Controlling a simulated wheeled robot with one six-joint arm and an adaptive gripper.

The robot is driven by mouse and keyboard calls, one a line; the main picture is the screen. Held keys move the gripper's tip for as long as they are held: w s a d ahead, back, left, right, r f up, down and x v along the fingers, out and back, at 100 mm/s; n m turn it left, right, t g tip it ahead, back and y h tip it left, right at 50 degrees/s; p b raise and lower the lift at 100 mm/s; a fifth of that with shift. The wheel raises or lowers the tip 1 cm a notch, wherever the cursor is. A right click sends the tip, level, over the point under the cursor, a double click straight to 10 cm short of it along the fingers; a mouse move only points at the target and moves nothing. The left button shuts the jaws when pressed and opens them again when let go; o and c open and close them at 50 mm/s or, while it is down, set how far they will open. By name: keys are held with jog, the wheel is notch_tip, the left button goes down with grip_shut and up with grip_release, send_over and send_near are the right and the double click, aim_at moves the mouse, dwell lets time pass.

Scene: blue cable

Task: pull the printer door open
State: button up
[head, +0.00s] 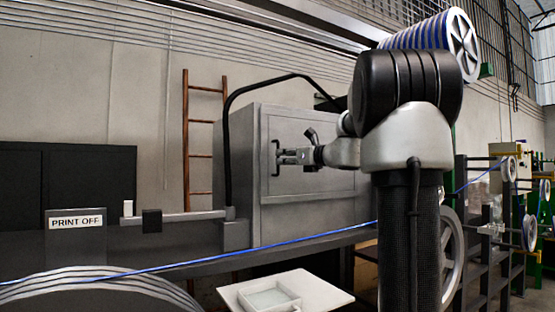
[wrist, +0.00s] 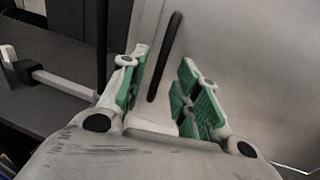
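The printer is a grey box (head: 243,165) in the middle of the head view. Its door (head: 337,198) is a flat panel that looks shut. A dark vertical bar handle (head: 277,166) is on the door's left side; it also shows in the wrist view (wrist: 166,52). My gripper (head: 284,157) is at the handle, reaching in from the right. In the wrist view my gripper (wrist: 163,68) is open, with green pads on both fingers. The bar lies between or just beyond the fingertips, with gaps on both sides. I cannot tell how deep it sits between them.
A blue cable (head: 300,240) runs across in front of the printer's lower edge. A "PRINT OFF" sign (head: 76,222) stands at the left. A white tray (head: 316,291) is below the printer. A black hose (head: 227,150) arches over the printer's left side.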

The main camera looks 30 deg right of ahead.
aim_at(278, 171)
jog(key=shift+x, duration=2.25)
grip_shut()
